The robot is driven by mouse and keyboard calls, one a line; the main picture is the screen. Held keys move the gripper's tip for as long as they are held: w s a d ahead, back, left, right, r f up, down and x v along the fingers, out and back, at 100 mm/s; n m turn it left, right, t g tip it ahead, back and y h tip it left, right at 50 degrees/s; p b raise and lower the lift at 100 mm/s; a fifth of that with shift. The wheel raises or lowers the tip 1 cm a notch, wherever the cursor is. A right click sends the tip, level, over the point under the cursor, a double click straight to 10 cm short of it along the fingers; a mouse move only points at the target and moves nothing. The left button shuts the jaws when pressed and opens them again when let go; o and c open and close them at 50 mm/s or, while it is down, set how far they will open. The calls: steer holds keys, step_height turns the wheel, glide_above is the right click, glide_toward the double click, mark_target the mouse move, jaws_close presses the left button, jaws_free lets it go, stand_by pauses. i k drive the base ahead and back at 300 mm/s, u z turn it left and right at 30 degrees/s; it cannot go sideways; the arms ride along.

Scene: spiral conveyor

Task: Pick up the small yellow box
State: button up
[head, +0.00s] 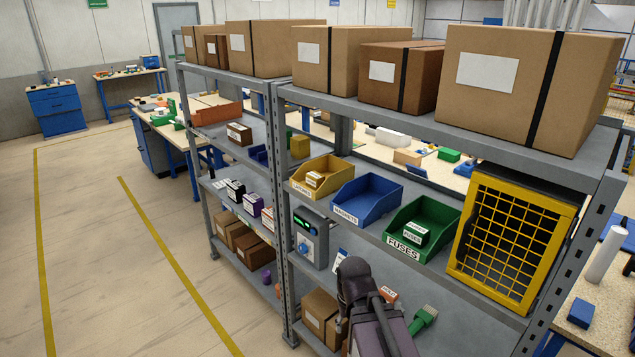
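A small yellow box (300,147) stands on the upper middle shelf, behind and left of the yellow bin (330,186). The yellow bin holds another small box (315,180) with a white label; its body looks yellowish, but it is too small to tell clearly. My arm rises from the bottom edge in front of the lower shelf, well below and right of the standing yellow box. Its dark upper joint shows, but I cannot make out gripper fingers.
A blue bin (366,200) and a green fuses bin (423,228) stand right of the yellow bin. A yellow mesh cage (509,240) fills the right end. Cartons (492,80) line the top shelf. A metal upright (280,200) divides the rack. The floor at left is clear.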

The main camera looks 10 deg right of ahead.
mark_target(315, 180)
steer(key=u, duration=0.05)
steer(key=i, duration=1)
steer(key=z, duration=0.05)
